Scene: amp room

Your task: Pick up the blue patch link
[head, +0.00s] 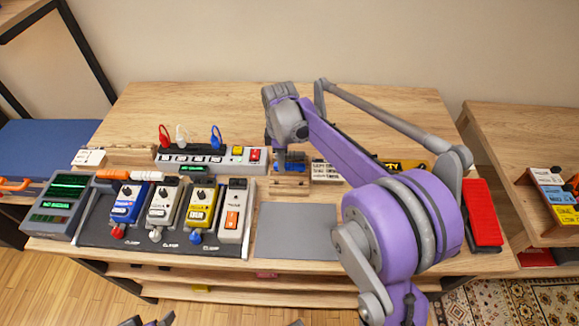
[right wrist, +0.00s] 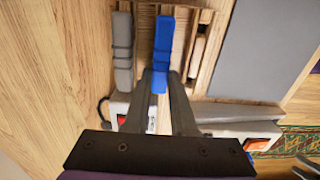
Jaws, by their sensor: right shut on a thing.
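The blue patch link (right wrist: 163,45) is a long ribbed blue piece in the right wrist view. My right gripper (right wrist: 161,82) is shut on its near end. In the head view the blue link (head: 291,167) shows as a small blue patch at the wooden rack, with my right gripper (head: 284,158) pointing down over it and partly hiding it. I cannot tell whether the link rests in the rack or is slightly clear of it. A grey link (right wrist: 123,50) lies beside it, apart from the fingers.
The wooden rack (head: 291,184) stands behind a bare grey mat (head: 297,232). To its left are a power strip (head: 208,158) with several plugs and a pedalboard (head: 150,240) with several pedals. A red pedal (head: 482,212) stands to the right, beyond my right arm.

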